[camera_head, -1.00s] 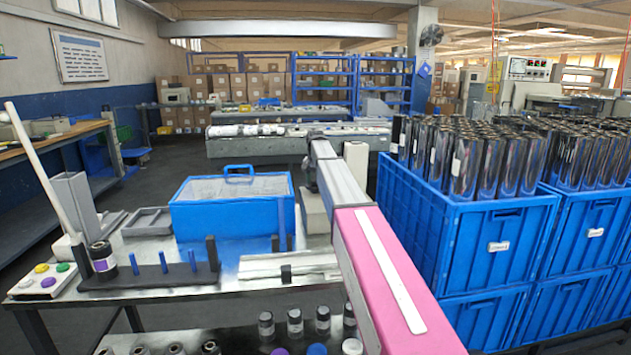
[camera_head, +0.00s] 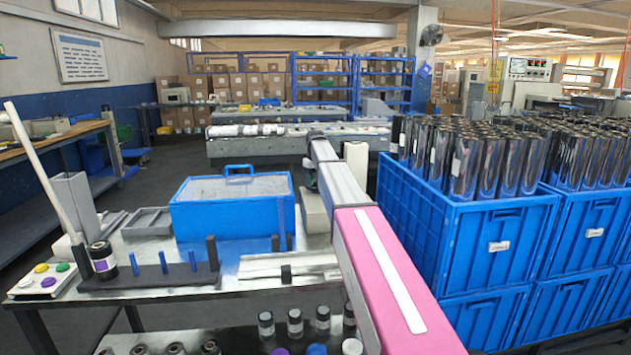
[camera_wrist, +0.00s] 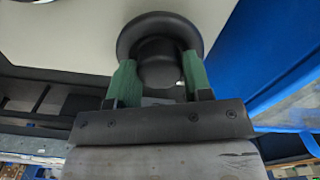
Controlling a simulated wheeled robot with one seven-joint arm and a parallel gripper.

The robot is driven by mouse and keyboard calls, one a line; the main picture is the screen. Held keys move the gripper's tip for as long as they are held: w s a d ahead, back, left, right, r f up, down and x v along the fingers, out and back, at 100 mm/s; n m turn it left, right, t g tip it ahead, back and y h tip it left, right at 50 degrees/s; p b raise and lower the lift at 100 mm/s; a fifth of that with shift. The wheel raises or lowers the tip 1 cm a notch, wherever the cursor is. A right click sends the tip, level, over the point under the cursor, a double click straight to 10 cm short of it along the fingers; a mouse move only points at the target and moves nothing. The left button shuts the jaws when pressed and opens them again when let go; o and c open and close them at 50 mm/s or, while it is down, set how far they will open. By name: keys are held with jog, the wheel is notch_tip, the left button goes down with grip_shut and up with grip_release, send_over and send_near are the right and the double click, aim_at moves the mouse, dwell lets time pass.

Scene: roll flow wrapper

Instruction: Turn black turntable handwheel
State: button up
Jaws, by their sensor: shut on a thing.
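The black handwheel (camera_wrist: 152,28) shows in the wrist view as a round dark disc with a thick hub, in front of a pale surface. My gripper (camera_wrist: 160,65) has a green finger on either side of the hub and is shut on it. The hub hides part of the disc. In the head view my arm reaches forward over the bench, and its links hide the handwheel and my gripper.
A blue box (camera_head: 230,218) with a handle stands on the metal bench (camera_head: 150,302), left of my arm. A black rack (camera_head: 150,280) with blue pegs is nearer. Stacked blue crates (camera_head: 455,235) holding dark rolls stand close on the right.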

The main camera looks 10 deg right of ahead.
aim_at(315, 180)
jog(key=shift+n, duration=0.8)
jog(key=o, duration=0.9)
notch_tip(315, 180, up, 11)
jog(key=shift+f, duration=0.1)
